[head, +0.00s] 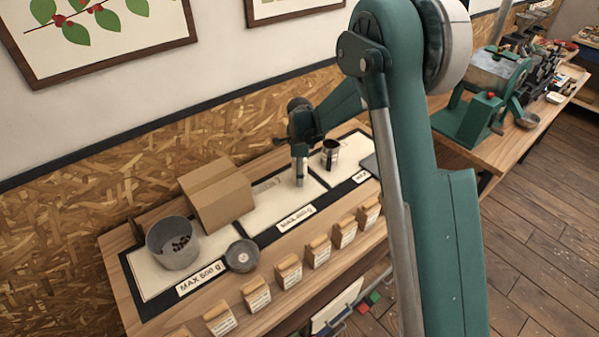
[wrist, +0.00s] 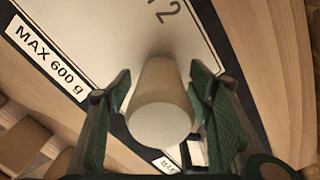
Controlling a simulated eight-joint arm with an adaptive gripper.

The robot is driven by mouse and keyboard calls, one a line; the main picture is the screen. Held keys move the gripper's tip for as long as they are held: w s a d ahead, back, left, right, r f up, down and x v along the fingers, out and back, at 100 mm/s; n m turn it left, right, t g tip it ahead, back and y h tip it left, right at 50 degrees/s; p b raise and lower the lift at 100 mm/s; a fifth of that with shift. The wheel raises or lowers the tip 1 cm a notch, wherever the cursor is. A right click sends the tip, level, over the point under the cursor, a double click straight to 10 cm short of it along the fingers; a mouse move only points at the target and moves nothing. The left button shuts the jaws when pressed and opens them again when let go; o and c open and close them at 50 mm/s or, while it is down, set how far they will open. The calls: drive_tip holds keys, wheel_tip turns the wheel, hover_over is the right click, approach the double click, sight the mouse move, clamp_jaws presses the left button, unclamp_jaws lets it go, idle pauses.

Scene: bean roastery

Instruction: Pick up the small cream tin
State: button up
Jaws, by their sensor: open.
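The small cream tin (wrist: 160,118) is a plain pale cylinder in the middle of the wrist view, its round top toward the camera. It appears to stand upright on the middle pale panel (wrist: 105,35). My gripper (wrist: 161,97) is open, with one green finger on each side of the tin. A gap shows beside the tin; whether either finger touches it is unclear. In the head view my gripper (head: 300,165) points down over the middle panel, and the tin there is small and hard to separate from the fingers.
To the left are a cardboard box (head: 216,196), a grey bucket (head: 172,252) holding dark beans and a round grey lidded piece (head: 242,256). Several small labelled bags (head: 288,270) line the front edge.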

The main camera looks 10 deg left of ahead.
drive_tip(key=c, duration=1.1)
drive_tip(key=shift+r, duration=0.15)
drive_tip(key=shift+r, duration=4.85)
